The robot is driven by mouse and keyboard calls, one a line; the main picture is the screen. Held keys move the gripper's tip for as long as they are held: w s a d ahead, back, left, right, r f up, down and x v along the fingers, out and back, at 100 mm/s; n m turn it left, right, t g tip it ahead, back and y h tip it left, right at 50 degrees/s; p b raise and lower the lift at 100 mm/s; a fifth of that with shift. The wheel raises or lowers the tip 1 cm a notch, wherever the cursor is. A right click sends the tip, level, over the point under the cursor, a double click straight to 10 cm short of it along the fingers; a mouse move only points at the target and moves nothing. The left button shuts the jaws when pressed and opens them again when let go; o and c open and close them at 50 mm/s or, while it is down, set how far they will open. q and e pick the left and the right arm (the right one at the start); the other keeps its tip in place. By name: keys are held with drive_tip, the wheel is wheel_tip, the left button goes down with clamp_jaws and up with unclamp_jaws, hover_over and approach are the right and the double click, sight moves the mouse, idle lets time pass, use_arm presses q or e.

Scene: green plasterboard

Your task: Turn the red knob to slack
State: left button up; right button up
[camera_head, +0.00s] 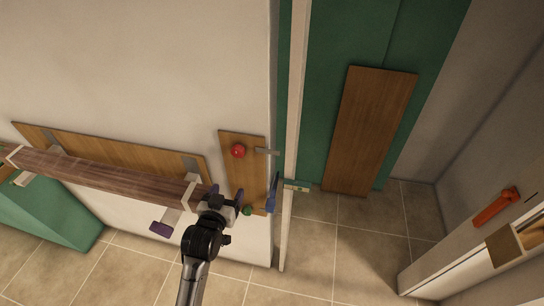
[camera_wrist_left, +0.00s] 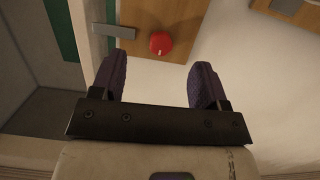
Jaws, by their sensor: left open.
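The red knob (camera_head: 238,151) is round and sits on the upper part of a narrow wooden panel (camera_head: 231,178) fixed to the pale wall. In the left wrist view the red knob (camera_wrist_left: 161,43) shows a small light mark on its face. My left gripper (camera_head: 226,194) is open and empty, below the knob in the head view. In the left wrist view its two dark purple fingers (camera_wrist_left: 160,76) are spread, and the knob appears beyond the tips, between them and apart from both. My right gripper is not in view.
A green knob (camera_head: 247,211) sits low on the same panel. A metal latch (camera_head: 266,151) and a blue handle (camera_head: 271,192) are close by at the right. A long wooden rail (camera_head: 100,178) runs along the wall at left. An orange handle (camera_head: 495,207) is far right.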

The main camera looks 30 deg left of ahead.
sight(236, 153)
use_arm(q)
drive_tip(key=w+a+r, duration=0.1)
drive_tip(key=w, duration=0.2)
drive_tip(key=w+a+r+t, duration=0.1)
drive_tip(key=w+a, duration=0.1)
drive_tip(key=w, duration=0.2)
drive_tip(key=w+a+r+t+y+p, duration=0.1)
drive_tip(key=w, duration=0.3)
drive_tip(key=shift+a, duration=0.3)
drive_tip(key=shift+x, duration=1.05)
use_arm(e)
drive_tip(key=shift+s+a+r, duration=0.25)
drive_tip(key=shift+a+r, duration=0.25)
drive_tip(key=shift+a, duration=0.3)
use_arm(q)
drive_tip(key=shift+c, duration=0.2)
drive_tip(key=c, duration=0.8)
drive_tip(key=shift+c, duration=0.4)
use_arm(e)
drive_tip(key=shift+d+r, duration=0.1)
